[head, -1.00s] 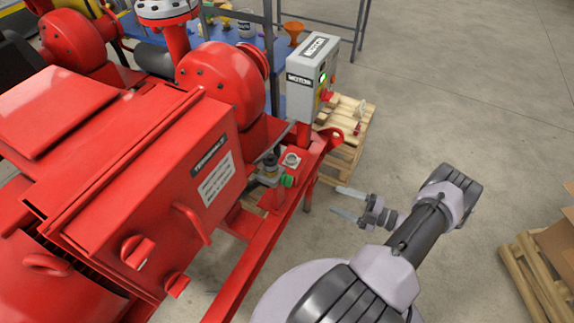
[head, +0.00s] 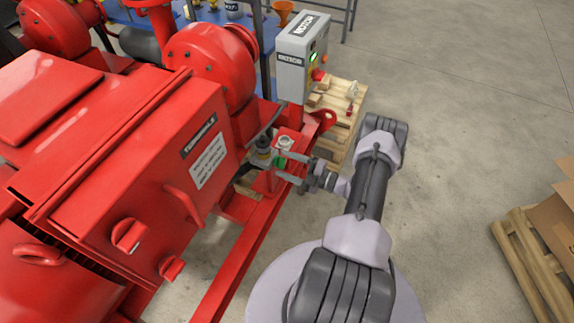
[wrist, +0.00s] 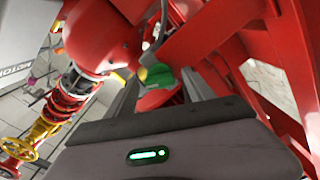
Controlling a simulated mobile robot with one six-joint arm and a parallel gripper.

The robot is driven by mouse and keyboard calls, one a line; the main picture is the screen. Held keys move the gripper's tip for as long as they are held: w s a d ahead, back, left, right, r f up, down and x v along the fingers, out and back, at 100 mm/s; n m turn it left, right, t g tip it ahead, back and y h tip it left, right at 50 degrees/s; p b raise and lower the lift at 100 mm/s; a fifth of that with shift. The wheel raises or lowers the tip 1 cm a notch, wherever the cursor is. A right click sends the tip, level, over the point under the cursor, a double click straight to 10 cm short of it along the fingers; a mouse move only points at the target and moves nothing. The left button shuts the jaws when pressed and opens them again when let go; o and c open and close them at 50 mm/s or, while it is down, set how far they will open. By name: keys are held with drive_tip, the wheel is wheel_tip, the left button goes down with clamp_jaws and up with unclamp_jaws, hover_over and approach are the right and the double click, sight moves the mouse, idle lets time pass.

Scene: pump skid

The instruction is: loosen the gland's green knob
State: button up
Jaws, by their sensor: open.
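The gland's green knob (head: 280,162) sits low on the red skid, beside a small grey fitting with a dark top (head: 263,150). In the wrist view the green knob (wrist: 157,75) shows ahead, between the two fingers. My gripper (head: 283,168) is open, and its fingers reach left toward the knob from the right. In the head view the fingertips are at the knob, one finger above and one below it. I cannot tell whether either finger touches it.
A red terminal box (head: 165,165) with a handle stands left of the knob. A grey motor control box (head: 302,58) stands behind. A red skid rail (head: 235,262) runs below. A wooden pallet (head: 338,118) lies behind the gripper.

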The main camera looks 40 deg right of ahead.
clamp_jaws()
drive_tip(key=shift+n, duration=0.3)
drive_tip(key=n+b, duration=0.7)
drive_tip(key=n, duration=1.6)
drive_tip(key=shift+n+b, duration=0.3)
idle(0.4)
unclamp_jaws()
